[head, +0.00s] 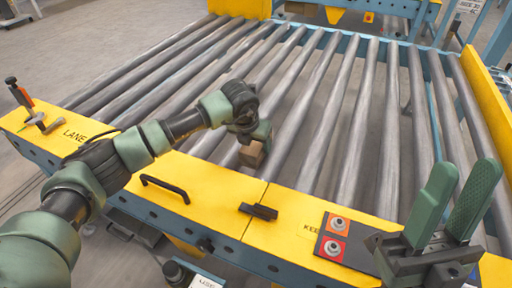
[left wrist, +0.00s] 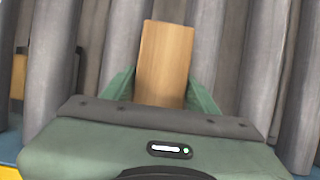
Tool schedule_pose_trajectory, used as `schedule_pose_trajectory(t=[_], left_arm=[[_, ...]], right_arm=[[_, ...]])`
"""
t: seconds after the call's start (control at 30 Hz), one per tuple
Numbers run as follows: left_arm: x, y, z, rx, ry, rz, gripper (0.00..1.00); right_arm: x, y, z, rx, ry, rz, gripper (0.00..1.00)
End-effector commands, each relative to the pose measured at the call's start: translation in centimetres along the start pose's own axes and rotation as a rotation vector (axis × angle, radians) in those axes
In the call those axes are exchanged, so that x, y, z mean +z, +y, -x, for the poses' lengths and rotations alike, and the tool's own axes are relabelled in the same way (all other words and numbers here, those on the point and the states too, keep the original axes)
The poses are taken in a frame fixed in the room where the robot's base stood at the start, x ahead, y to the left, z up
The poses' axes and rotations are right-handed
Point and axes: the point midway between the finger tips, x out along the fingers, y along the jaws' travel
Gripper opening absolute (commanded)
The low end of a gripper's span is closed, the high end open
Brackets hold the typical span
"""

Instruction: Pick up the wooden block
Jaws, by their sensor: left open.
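The wooden block (head: 252,154) is a small light-brown piece at the near ends of the rollers in the head view, partly hidden by my left gripper (head: 257,134). In the left wrist view the block (left wrist: 165,62) stands out lengthwise between the two green fingers of my left gripper (left wrist: 162,90), which are open on either side of it. Its lower end is hidden behind the gripper body. I cannot tell whether the fingers touch it. My right gripper (head: 463,172) is at the lower right, above the yellow edge, with its green fingers apart and nothing between them.
The grey rollers (head: 342,110) are otherwise clear. The yellow front rail (head: 205,185) carries a black handle (head: 165,188), a black bracket (head: 259,211) and a dark plate with two round buttons (head: 333,238). A tool with an orange part (head: 24,98) stands on its left end.

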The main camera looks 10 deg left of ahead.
Motion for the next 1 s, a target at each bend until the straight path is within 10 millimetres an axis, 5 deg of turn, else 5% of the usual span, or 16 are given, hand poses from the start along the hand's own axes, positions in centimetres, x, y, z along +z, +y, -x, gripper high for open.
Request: schedule_pose_trajectory(t=[0.03, 0.2, 0.6, 0.77, 1.0], left_arm=[[0.0, 0.0, 0.0, 0.000, 0.000, 0.000, 0.50], [0.0, 0.0, 0.0, 0.000, 0.000, 0.000, 0.03], [0.3, 0.0, 0.7, -0.001, -0.002, 0.000, 0.03], [1.0, -0.1, 2.2, -0.002, -0.004, 0.000, 0.03], [3.0, 0.0, 6.8, -0.002, -0.006, 0.000, 0.03]], right_arm=[[0.0, 0.0, 0.0, 0.000, 0.000, 0.000, 0.36], [0.0, 0.0, 0.0, 0.000, -0.001, 0.000, 0.36], [0.5, 0.0, -0.2, 0.000, -0.027, 0.001, 0.36], [2.8, 0.3, -0.4, 0.003, -0.145, 0.010, 0.36], [8.8, 1.0, 0.8, 0.012, -0.469, 0.028, 0.36]])
